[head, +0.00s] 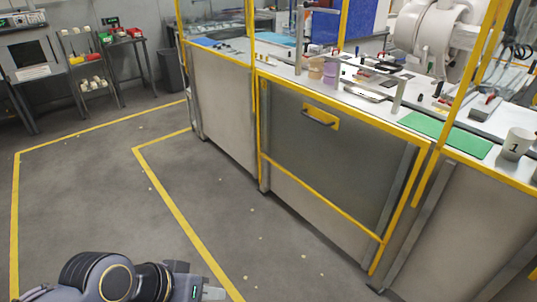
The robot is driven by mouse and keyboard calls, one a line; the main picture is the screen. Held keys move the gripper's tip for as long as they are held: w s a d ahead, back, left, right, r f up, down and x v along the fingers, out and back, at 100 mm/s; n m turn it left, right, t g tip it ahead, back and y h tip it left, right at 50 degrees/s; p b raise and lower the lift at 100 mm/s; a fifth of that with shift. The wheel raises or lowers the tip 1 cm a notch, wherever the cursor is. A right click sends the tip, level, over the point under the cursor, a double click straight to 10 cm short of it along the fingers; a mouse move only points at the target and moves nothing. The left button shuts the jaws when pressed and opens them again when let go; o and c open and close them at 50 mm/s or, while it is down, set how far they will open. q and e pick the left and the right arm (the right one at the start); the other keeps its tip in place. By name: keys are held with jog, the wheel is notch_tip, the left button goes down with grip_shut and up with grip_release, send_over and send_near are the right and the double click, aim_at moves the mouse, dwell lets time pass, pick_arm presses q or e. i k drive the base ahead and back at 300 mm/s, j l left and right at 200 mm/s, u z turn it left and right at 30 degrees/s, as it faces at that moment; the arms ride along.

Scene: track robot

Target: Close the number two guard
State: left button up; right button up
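A grey guard panel (325,160) in a yellow frame stands at the front of the workbench, below the level of the bench top. A dark bar handle on a yellow plate (320,117) is near its upper edge. The space above the bench between the yellow posts is open. I see no number two on the panel. My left gripper (208,292) is at the bottom edge, low over the floor, well apart from the panel and handle. Its fingers are partly cut off, so I cannot tell whether it is open. My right gripper is out of view.
The bench top (358,103) holds small parts, a green mat (447,134) and a white cup marked 1 (516,144). A white robot arm (435,35) stands behind. Shelving (85,68) and a bin (171,70) are at the back left. The floor before the bench is clear.

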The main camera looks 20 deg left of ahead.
aim_at(324, 119)
jog(key=u, duration=0.2)
jog(key=i+l, duration=0.25)
jog(key=i, duration=0.2)
jog(key=i+l, duration=0.25)
jog(key=i, duration=0.15)
jog(key=i+l, duration=0.25)
jog(key=i, duration=0.2)
jog(key=i+l, duration=0.25)
jog(key=i, duration=0.15)
jog(key=z, duration=0.05)
